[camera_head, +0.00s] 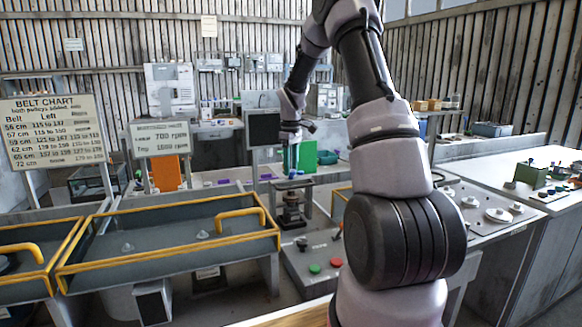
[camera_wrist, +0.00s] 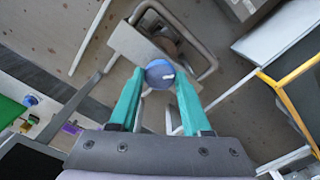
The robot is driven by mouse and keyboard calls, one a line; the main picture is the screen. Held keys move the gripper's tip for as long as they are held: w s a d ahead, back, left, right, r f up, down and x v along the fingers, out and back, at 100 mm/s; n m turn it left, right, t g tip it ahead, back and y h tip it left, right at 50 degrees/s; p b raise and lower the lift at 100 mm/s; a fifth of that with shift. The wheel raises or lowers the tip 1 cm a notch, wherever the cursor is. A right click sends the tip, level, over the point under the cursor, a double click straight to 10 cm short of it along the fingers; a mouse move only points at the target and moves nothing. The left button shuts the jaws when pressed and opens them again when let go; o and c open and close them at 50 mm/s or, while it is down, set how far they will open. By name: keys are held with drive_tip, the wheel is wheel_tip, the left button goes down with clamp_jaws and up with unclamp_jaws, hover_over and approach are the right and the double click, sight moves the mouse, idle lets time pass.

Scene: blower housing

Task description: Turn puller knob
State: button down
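The puller knob (camera_wrist: 160,74) is a round blue knob with a white mark on its face. In the wrist view it sits between my gripper's two teal fingertips, with a small gap on each side. My gripper (camera_wrist: 159,82) is open. In the head view my gripper (camera_head: 291,172) points down above the dark puller (camera_head: 291,208) on its grey stand. The knob is too small to make out clearly there. I cannot tell the exact height of the fingertips above it.
A grey control panel (camera_head: 300,262) with red and green buttons stands in front of the puller. Grey trays with yellow rails (camera_head: 170,262) are at left. A green block (camera_head: 307,157) is behind my gripper. A white bench (camera_head: 530,200) is at right.

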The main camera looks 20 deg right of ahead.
drive_tip(key=shift+m, duration=0.4)
drive_tip(key=m, duration=0.8)
drive_tip(key=shift+m, duration=0.3)
drive_tip(key=m, duration=0.4)
drive_tip(key=shift+r+m, duration=0.1)
drive_tip(key=shift+m, duration=2.3)
drive_tip(key=shift+c, duration=1.8)
unclamp_jaws()
